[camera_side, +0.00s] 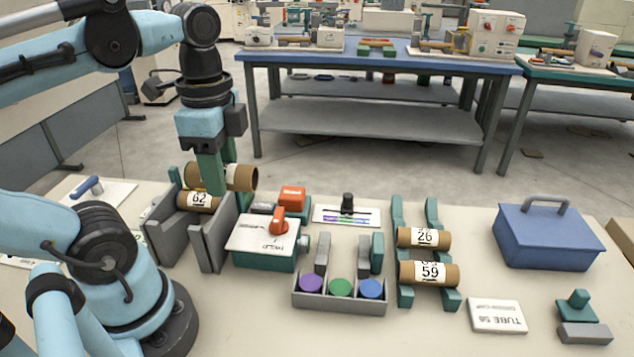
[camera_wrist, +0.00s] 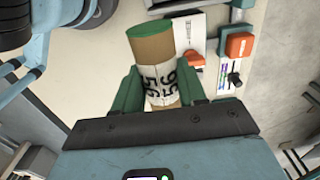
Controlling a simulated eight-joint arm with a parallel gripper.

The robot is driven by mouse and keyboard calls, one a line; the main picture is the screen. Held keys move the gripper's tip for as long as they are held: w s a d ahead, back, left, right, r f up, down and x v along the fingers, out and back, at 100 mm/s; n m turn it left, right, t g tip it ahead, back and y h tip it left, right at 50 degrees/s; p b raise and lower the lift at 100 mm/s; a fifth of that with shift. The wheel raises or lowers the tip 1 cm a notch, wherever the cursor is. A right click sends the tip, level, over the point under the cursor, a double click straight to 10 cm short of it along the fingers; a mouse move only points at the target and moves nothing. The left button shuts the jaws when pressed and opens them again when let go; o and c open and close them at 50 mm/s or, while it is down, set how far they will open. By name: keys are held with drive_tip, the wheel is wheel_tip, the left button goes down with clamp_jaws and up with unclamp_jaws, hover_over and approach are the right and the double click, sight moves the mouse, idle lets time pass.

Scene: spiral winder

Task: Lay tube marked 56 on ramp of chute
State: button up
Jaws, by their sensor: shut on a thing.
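My gripper (camera_side: 212,185) is shut on a brown cardboard tube (camera_side: 243,177). In the wrist view the tube (camera_wrist: 152,45) has a green end and a white label that appears to read 56, and the green fingers (camera_wrist: 160,90) press on both sides of it. In the side view this tube lies nearly level, behind and above a tube marked 62 (camera_side: 197,202). The ramp is mostly hidden by the walls and my fingers.
A green rack (camera_side: 405,297) holds tubes marked 26 (camera_side: 424,238) and 59 (camera_side: 428,274). A winder-like box (camera_side: 262,243) with an orange knob stands right of the walls. A blue case (camera_side: 546,240) and a TUBE 56 card (camera_side: 497,316) lie farther right.

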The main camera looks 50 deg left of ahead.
drive_tip(key=shift+s+a, duration=0.45)
drive_tip(key=shift+s+a+f, duration=0.4)
drive_tip(key=shift+a+f, duration=1.45)
drive_tip(key=shift+s+a+f, duration=0.4)
drive_tip(key=shift+a+f, duration=1.4)
drive_tip(key=shift+s+a+f, duration=0.4)
drive_tip(key=shift+a+f, duration=1.45)
drive_tip(key=shift+f, duration=0.6)
drive_tip(key=o, duration=0.8)
